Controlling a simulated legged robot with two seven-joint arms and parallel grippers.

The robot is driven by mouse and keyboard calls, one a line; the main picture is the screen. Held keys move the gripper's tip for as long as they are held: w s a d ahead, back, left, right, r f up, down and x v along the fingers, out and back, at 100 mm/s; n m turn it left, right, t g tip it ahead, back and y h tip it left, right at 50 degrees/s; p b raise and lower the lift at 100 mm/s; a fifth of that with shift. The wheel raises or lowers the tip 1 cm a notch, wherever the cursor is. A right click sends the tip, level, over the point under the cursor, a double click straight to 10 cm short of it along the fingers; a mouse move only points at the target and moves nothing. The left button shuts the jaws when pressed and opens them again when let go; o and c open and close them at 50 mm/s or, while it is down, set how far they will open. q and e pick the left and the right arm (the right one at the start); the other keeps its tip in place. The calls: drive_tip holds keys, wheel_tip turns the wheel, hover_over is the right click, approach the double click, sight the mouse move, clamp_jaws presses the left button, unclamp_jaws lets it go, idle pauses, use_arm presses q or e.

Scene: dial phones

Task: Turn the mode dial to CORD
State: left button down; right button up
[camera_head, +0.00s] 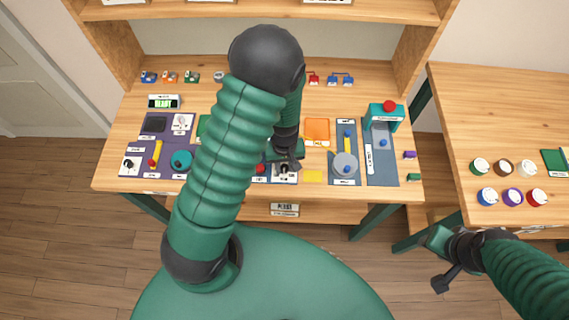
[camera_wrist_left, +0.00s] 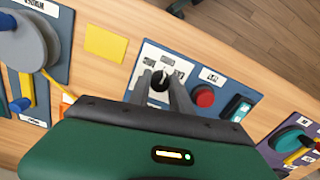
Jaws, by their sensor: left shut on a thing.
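The mode dial is a small black knob (camera_wrist_left: 159,80) with a light pointer mark, on a white plate (camera_wrist_left: 148,60) with small labels around it that I cannot read surely. In the left wrist view it sits between the two dark fingers of my left gripper (camera_wrist_left: 162,88), which is shut on it. In the head view my left gripper (camera_head: 287,166) is over the front middle of the workbench, and its fingers cover part of the dial. My right gripper (camera_head: 443,283) is far from the dial, beyond the bench's front right; its finger gap is unclear.
A red button (camera_wrist_left: 204,96) is right beside the dial plate in the wrist view. A yellow square (camera_wrist_left: 105,43) lies on its other side. A grey disc (camera_head: 345,164) with a blue knob is farther right in the head view. A side table (camera_head: 500,100) holds several round pots.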

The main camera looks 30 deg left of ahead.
sight(285, 167)
use_arm(q)
drive_tip(key=shift+w+a+r, duration=0.1)
drive_tip(key=shift+w, duration=0.15)
idle(0.3)
drive_tip(key=c, duration=1.5)
unclamp_jaws()
drive_tip(key=o, duration=0.3)
drive_tip(key=shift+s, duration=0.1)
drive_tip(key=shift+o, duration=0.2)
wheel_tip(285, 167, up, 17)
drive_tip(key=p, duration=0.2)
drive_tip(key=shift+f, duration=0.2)
